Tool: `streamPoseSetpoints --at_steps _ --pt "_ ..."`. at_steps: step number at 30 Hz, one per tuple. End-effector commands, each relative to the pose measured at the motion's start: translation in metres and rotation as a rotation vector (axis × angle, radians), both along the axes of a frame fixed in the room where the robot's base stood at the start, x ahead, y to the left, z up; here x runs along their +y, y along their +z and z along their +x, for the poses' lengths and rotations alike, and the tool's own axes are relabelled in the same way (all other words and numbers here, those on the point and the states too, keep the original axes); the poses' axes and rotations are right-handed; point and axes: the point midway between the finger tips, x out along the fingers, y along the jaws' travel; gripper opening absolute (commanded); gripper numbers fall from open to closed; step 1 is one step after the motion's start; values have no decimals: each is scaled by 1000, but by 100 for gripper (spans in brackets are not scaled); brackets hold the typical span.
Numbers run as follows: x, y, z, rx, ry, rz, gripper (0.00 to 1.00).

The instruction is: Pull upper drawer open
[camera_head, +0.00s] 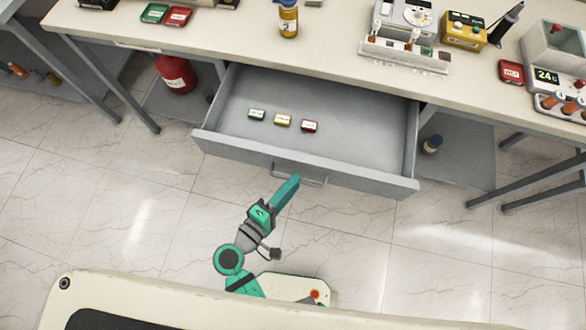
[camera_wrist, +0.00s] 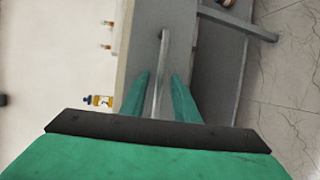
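The upper drawer (camera_head: 352,123) is grey and stands pulled well out from under the workbench top. Its grey bar handle (camera_head: 301,176) is on the front panel, and in the wrist view the handle (camera_wrist: 161,70) runs between my two green fingers. My gripper (camera_head: 291,184) is at the drawer front by the handle. In the wrist view my gripper (camera_wrist: 160,85) is open, with a finger on each side of the bar and gaps visible. Whether a finger touches the bar elsewhere is hidden.
The workbench (camera_head: 215,37) carries a yellow bottle (camera_head: 288,19) and several instruments. A red canister (camera_head: 176,75) stands below at left.

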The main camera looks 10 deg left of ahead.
Motion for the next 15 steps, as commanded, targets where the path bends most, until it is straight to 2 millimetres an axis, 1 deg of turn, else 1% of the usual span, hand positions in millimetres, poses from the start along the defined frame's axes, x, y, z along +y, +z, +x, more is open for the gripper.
streamPoseSetpoints --at_steps 9,15 --pt "28 10 -49 1 3 0 28" --pt "42 16 -74 1 3 1 28"
